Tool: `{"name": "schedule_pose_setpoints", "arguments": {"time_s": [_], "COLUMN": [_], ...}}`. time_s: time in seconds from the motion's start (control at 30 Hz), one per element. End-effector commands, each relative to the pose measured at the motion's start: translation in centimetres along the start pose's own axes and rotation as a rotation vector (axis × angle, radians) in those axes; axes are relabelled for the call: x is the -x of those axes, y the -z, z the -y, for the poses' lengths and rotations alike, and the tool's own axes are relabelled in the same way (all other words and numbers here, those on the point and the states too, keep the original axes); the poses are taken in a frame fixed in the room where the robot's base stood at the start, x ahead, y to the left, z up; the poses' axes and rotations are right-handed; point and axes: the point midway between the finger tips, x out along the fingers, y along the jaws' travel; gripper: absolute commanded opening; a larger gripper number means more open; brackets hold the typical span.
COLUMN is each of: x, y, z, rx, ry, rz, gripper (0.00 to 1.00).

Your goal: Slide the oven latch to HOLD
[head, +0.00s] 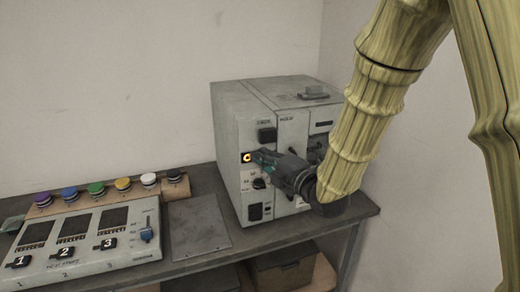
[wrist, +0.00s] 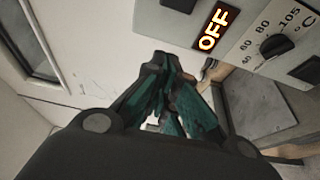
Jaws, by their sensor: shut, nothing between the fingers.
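The oven is a grey box (head: 228,150) on the bench, with controls on its front. A lit display (head: 246,157) on it reads OFF in the wrist view (wrist: 213,27). My gripper (head: 258,160) is at the oven front, just right of the display in the head view. Its teal-padded fingers are closed together and empty, and they also show in the wrist view (wrist: 172,72). I cannot make out the latch or its position; my gripper and arm cover part of the front. Whether the fingertips touch the panel is unclear.
A temperature dial (head: 259,184) sits below the display; its scale shows in the wrist view (wrist: 275,46). A flat grey plate (head: 198,225) lies between. Bins (head: 283,272) sit under the bench.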

Motion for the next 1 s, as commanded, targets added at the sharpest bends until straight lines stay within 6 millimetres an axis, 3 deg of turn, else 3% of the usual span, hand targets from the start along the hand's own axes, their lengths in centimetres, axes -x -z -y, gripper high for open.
{"name": "schedule_pose_setpoints", "arguments": {"time_s": [0.57,0.8,1.0], "x": [-9.2,-8.2,-7.9], "y": [0.1,-2.7,-3.6], "z": [-0.3,-0.2,-0.1], "rx": [-0.002,-0.003,-0.002], "ry": [0.001,0.001,0.0], "rz": [-0.001,0.001,-0.001], "gripper": [0.0,0.0,0.0]}}
